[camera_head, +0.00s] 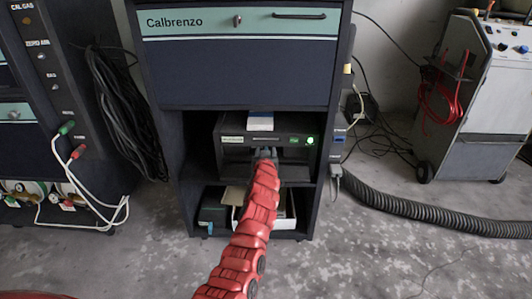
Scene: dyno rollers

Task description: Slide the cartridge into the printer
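The printer (233,140) is a dark box with a green-lit button, standing on the middle shelf of the cabinet marked Calbrenzo. My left gripper (265,153), at the end of my red arm, is at the middle of the printer's front. It is small and dark there, and I cannot tell whether its fingers are open or shut. No cartridge can be made out; the gripper and arm cover part of the printer's front. My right gripper is not in view.
A white and blue item (260,121) lies on the printer. The cabinet's sides (176,150) flank the shelf. Below, a lower shelf holds a box (212,208) and a white bin (283,224). A black hose (430,215) runs along the floor at right.

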